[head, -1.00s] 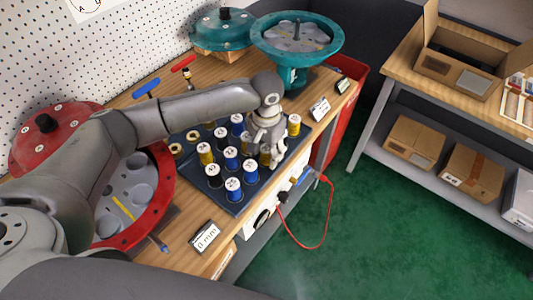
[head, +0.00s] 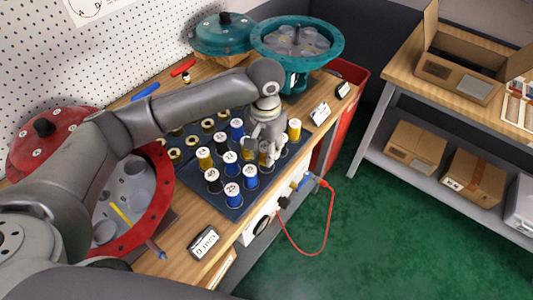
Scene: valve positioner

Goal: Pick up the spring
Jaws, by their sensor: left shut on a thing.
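The springs are short yellow, blue and black cylinders with numbered white tops, standing in rows on a dark tray (head: 231,213). My left gripper (head: 270,156) reaches down over the tray's right part. It is shut on a yellow spring (head: 263,158), which its fingers partly hide. I cannot tell whether this spring is clear of the tray. Blue springs (head: 250,178) and a yellow spring (head: 294,130) stand close around the gripper. My right gripper is not in view.
An open red round housing (head: 166,205) stands at the left, and a teal one (head: 333,45) at the back. Small label signs (head: 203,243) stand along the bench's front edge. A red cable (head: 325,228) hangs below. The green floor to the right is clear.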

